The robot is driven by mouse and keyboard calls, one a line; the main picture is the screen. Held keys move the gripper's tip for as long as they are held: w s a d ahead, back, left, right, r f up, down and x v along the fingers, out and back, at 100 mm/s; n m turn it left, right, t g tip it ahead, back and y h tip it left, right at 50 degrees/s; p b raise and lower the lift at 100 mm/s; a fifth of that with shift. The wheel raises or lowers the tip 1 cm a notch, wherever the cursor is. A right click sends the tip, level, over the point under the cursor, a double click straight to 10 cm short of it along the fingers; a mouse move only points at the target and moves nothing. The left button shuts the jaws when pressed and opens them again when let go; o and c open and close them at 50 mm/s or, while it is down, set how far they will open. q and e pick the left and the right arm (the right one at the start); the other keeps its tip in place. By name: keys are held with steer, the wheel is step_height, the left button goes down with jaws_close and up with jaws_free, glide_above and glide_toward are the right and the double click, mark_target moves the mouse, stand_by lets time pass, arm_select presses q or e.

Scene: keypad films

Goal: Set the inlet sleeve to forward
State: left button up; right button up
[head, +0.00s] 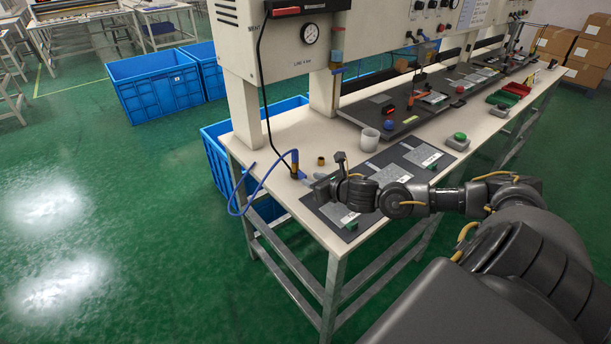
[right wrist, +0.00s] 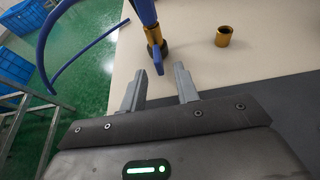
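A brass fitting (head: 294,172) stands upright near the left end of the bench, with a blue hose joined at its top. In the right wrist view the fitting (right wrist: 155,42) shows a brass collar and a blue lever (right wrist: 159,64) pointing toward my gripper. I cannot tell which part is the inlet sleeve or how it is set. My right gripper (head: 310,181) is at the bench's left end, beside the fitting. In the right wrist view its fingers (right wrist: 154,72) are apart, with the lever's tip near the gap between them. I cannot tell whether they touch. My left gripper is not in view.
A loose brass ring (head: 321,161) stands right of the fitting. A white cup (head: 369,139) and a dark mat (head: 413,150) with grey plates lie beyond my right arm. The blue hose (head: 241,187) loops off the bench's left edge. Blue crates (head: 156,85) stand on the floor.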

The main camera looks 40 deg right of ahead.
mark_target(306, 177)
steer(key=shift+x, duration=1.95)
steer(key=shift+a, duration=0.1)
jaws_close()
steer(key=shift+r, duration=0.1)
